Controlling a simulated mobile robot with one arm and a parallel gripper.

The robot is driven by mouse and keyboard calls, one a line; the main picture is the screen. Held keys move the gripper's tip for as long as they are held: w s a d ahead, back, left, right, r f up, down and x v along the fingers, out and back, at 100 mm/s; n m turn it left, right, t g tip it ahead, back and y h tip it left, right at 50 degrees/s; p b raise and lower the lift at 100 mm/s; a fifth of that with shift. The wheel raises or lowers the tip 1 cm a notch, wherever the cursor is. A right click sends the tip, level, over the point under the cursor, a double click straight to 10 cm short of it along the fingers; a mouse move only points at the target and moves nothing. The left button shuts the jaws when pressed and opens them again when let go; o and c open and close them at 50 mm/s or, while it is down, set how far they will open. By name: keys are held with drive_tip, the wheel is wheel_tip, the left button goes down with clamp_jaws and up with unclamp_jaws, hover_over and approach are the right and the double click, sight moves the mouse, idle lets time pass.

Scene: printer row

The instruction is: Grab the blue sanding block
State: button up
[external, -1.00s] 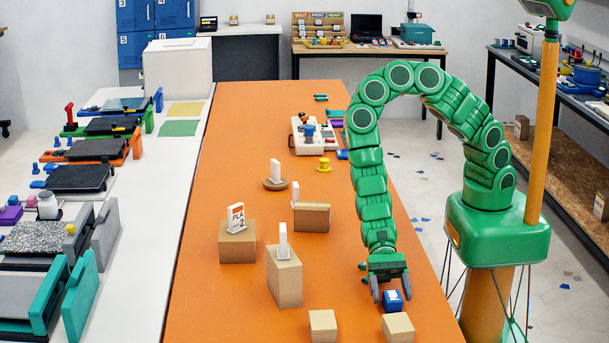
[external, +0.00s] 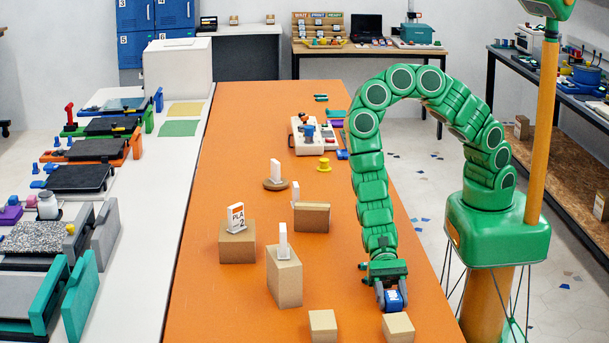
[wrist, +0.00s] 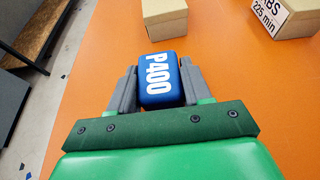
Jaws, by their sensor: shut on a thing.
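The blue sanding block (external: 393,299) is near the right edge of the orange table (external: 240,180), just behind a cardboard box. In the wrist view the block (wrist: 160,80) shows white "P400" lettering on its face. My gripper (external: 392,297) is shut on the block, with one grey finger against each side. The gripper's fingers also show in the wrist view (wrist: 158,88), flanking the block. I cannot tell whether the block touches the table or is slightly raised.
Two cardboard boxes stand close in front, one (external: 398,328) nearest the block and one (external: 323,326) to its left. A taller box (external: 285,278) with a white tag stands further left. The table's right edge is close by.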

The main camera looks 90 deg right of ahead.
sight(393, 293)
drive_tip(key=shift+r, duration=5.05)
